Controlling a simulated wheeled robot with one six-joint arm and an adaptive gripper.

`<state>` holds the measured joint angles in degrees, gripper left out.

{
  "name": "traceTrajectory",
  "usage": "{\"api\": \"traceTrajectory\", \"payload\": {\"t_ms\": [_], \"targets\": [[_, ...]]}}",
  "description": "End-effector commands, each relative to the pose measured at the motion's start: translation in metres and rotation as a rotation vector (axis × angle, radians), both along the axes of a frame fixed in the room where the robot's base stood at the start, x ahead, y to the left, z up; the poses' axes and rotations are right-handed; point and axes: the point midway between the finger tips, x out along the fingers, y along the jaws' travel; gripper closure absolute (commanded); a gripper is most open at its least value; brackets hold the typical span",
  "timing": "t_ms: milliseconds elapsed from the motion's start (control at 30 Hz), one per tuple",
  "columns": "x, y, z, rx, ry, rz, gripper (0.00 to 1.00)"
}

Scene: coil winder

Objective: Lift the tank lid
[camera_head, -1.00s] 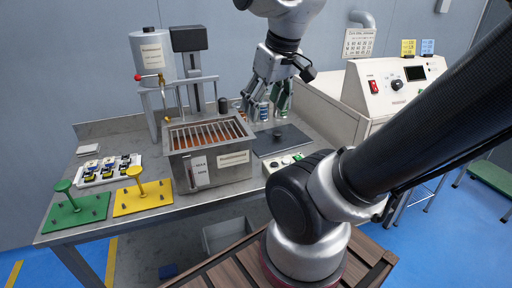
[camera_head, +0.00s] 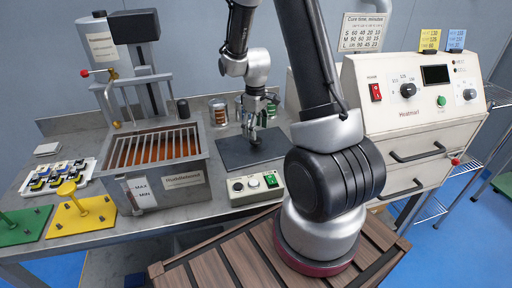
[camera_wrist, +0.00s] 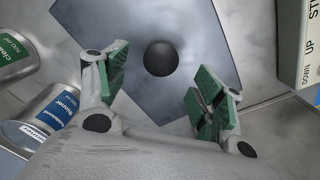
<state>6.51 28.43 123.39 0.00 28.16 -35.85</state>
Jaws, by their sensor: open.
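The tank lid (camera_head: 236,156) is a flat dark plate lying on the metal bench, right of the open tank (camera_head: 195,172). In the wrist view the lid (camera_wrist: 205,62) carries a round black knob (camera_wrist: 160,58). My gripper (camera_head: 254,136) points down over the lid. In the wrist view my gripper (camera_wrist: 162,92) is open, with green-padded fingers on either side of the knob's line and a gap to it. The knob looks a little beyond the fingertips; the exact height above it is unclear.
Cans stand behind the lid; one with a blue label (camera_wrist: 55,108) is close to my left finger. A control box (camera_head: 255,186) sits in front of the lid. Green and yellow fixtures (camera_head: 80,215) are at left.

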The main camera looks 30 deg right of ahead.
Motion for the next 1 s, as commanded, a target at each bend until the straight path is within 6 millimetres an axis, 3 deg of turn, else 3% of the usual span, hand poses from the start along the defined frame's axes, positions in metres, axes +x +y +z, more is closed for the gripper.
{"api": "traceTrajectory", "payload": {"t_ms": [333,667,1000], "targets": [[0.0,0.0,-0.051,0.0,0.004,-0.001,0.32],[0.0,0.0,-0.058,0.0,0.0,-0.002,0.34],[0.0,0.0,-0.058,0.0,0.0,-0.002,0.96]]}}
